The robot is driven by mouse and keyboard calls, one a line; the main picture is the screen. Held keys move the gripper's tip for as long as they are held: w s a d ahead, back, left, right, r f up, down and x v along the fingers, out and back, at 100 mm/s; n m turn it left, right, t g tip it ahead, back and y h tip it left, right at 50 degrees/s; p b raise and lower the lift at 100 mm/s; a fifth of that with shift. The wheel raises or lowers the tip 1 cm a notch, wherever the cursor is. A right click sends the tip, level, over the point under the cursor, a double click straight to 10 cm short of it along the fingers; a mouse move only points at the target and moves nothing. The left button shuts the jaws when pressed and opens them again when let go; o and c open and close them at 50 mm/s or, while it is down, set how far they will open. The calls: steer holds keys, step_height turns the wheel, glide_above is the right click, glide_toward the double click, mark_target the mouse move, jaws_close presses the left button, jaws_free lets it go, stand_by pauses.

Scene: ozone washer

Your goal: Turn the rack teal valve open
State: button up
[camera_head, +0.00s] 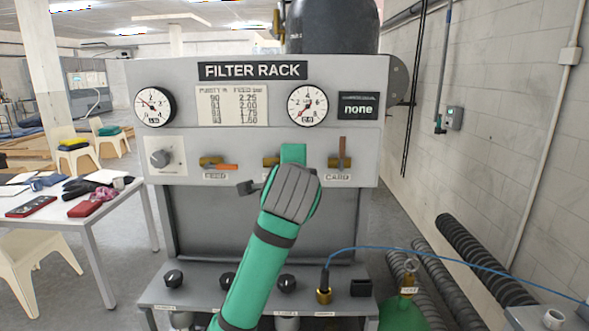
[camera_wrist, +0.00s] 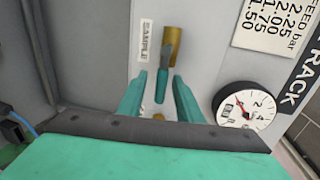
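The teal valve is the middle valve on the grey filter rack panel (camera_head: 370,155). In the head view only part of its brass body (camera_head: 270,161) shows; my gripper (camera_head: 292,154) hides the rest. In the wrist view its brass body (camera_wrist: 174,36) sits beside a "SAMPLE" label (camera_wrist: 145,40). Its teal and grey handle (camera_wrist: 161,90) points down the picture, between the two fingers of my gripper (camera_wrist: 159,76). The fingers are apart, with a visible gap on each side of the handle. I cannot tell whether either finger touches it.
A valve with an orange handle (camera_head: 225,167) is left of my gripper. One with a brown upright handle (camera_head: 341,146) is right. Two gauges (camera_head: 154,106) (camera_head: 307,105) sit above. A ledge (camera_head: 200,292) with black knobs and a blue hose (camera_head: 440,257) lies below.

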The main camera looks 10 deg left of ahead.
steer(key=shift+s, duration=0.1)
steer(key=v, duration=1)
steer(key=shift+s, duration=0.35)
steer(key=shift+w, duration=0.1)
